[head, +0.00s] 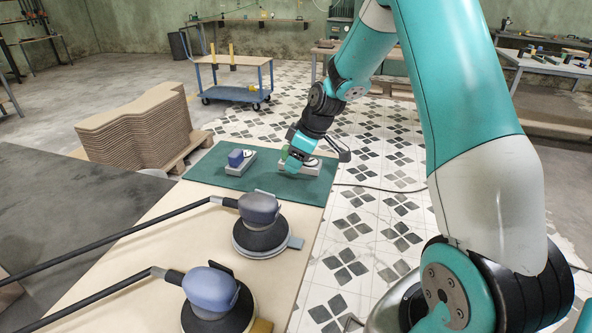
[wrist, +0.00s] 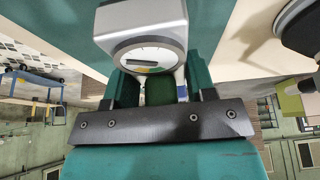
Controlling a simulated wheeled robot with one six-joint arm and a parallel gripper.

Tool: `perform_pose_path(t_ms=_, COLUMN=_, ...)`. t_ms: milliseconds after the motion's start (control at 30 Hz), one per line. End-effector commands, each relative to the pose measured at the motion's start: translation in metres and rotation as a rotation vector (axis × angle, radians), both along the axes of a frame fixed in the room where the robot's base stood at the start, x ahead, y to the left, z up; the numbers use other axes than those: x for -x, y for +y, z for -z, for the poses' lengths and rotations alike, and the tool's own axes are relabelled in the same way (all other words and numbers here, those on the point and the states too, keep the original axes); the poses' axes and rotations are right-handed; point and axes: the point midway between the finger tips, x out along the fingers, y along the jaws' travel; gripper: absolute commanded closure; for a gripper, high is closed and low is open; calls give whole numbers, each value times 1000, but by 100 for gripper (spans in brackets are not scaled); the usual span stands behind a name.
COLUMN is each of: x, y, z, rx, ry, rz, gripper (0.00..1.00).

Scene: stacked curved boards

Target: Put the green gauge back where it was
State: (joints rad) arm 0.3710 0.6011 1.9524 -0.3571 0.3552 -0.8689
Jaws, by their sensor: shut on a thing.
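The green gauge (head: 284,153) is at my gripper (head: 293,160), at the far right part of the green mat (head: 222,190). In the wrist view, my gripper (wrist: 160,92) is shut on the gauge's green part (wrist: 158,87). The gauge's pale grey body with a round dial (wrist: 145,40) shows just beyond the fingers. My gripper hides part of the gauge in the head view. It is at or just above the mat; I cannot tell whether it touches. A similar blue gauge (head: 237,158) with a pale base stands on the mat to the left.
Two sanders (head: 258,225) (head: 212,297) with black hoses lie on the pale board nearer me. Stacked curved boards (head: 135,128) stand on a pallet at left. A blue cart (head: 233,93) is behind. The mat between the blue gauge and my gripper is bare.

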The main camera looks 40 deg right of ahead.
Motion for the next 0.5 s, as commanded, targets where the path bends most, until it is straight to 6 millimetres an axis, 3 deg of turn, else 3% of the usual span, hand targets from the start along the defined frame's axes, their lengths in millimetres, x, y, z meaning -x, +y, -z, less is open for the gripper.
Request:
perform_pose_path(t_ms=200, x=1, y=1, z=32, rx=-2, ry=2, rz=-1, gripper=83)
perform_pose_path(t_ms=500, x=0, y=1, z=36, rx=0, ry=0, rz=-1, gripper=83)
